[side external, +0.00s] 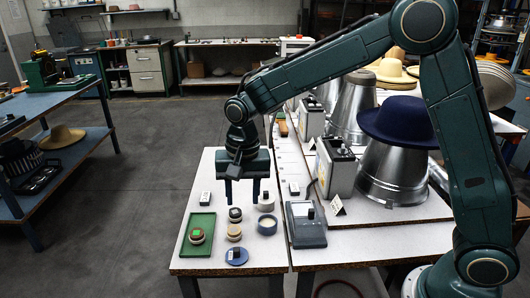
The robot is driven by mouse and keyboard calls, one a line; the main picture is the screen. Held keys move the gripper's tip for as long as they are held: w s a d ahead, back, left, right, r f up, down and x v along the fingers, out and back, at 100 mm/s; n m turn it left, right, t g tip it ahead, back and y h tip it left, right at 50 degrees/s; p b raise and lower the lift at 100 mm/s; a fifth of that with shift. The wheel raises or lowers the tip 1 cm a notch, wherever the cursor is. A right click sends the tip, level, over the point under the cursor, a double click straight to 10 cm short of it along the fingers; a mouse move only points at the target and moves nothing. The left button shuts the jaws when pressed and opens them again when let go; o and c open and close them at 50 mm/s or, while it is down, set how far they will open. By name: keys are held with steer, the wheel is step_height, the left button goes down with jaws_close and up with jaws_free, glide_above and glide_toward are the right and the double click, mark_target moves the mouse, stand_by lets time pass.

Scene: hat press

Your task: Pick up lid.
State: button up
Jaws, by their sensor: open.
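A blue round piece with a dark block-like knob (237,257), which looks like a lid, lies near the front edge of the white table. I cannot tell for certain which is the task's lid. My gripper (242,195) points down with its two fingers apart, above and behind these pieces. It is open, with nothing visible between the fingers.
Metal cones, one under a navy hat (400,122), stand further right. White table surface shows around the pieces.

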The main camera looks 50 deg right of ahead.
steer(key=shift+m+g, duration=0.3)
steer(key=shift+m, duration=0.1)
steer(key=f, duration=0.1)
steer(key=w+a+f, duration=0.1)
steer(key=f, duration=0.2)
steer(key=shift+w+a, duration=0.4)
steer(key=shift+f, duration=0.1)
glide_above(236, 249)
steer(key=shift+s+f, duration=0.1)
steer(key=shift+f, duration=4.05)
steer(key=shift+f, duration=2.65)
jaws_close()
steer(key=shift+r, duration=0.15)
